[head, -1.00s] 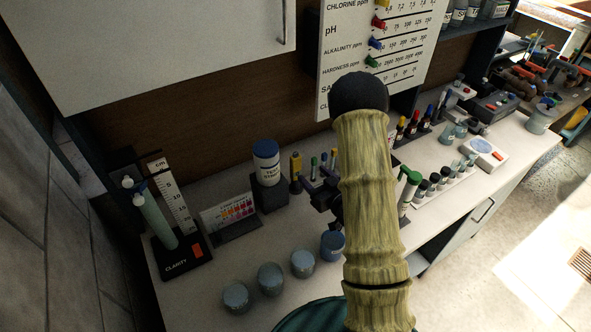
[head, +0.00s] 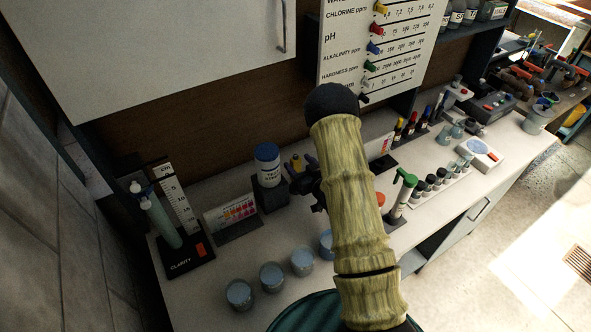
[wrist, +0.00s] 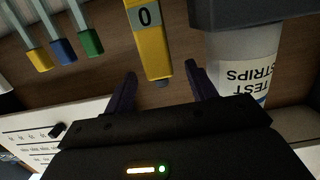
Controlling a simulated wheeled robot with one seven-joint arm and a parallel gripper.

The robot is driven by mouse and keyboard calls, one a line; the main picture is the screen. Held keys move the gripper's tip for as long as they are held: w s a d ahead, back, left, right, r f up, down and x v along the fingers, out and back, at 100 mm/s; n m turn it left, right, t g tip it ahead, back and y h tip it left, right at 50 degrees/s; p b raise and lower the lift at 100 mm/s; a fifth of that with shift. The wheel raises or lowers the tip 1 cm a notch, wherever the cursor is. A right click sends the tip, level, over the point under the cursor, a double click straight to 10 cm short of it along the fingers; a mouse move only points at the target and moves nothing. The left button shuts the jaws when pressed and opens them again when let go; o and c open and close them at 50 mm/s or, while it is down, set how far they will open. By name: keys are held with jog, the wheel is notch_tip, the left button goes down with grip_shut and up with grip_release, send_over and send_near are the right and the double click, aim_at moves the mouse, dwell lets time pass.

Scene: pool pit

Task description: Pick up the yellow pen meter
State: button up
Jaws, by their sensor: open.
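The yellow pen meter (wrist: 150,45) shows large in the wrist view, with a "0" on its face and a grey tip. Its tip end lies between the two spread fingers of my gripper (wrist: 160,69), with gaps on both sides. My gripper is open and holds nothing. In the head view the yellow pen meter (head: 296,162) stands near the back of the counter, right of the test strips bottle. My gripper (head: 309,186) is close in front of it there, and hides its lower part.
The test strips bottle (head: 268,165) on its dark block stands close on the left; it also shows in the wrist view (wrist: 240,62). A colour card (head: 232,212) and clarity gauge (head: 183,250) stand further left.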

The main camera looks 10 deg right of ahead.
jog(key=p+x, duration=0.2)
jog(key=x, duration=0.2)
jog(key=shift+w+a+p, duration=0.15)
jog(key=shift+w+p, duration=0.15)
jog(key=c, duration=1.1)
jog(key=shift+r, duration=0.1)
notch_tip(320, 180, up, 10)
jog(key=b, duration=0.3)
jog(key=shift+s, duration=0.1)
dwell(0.5)
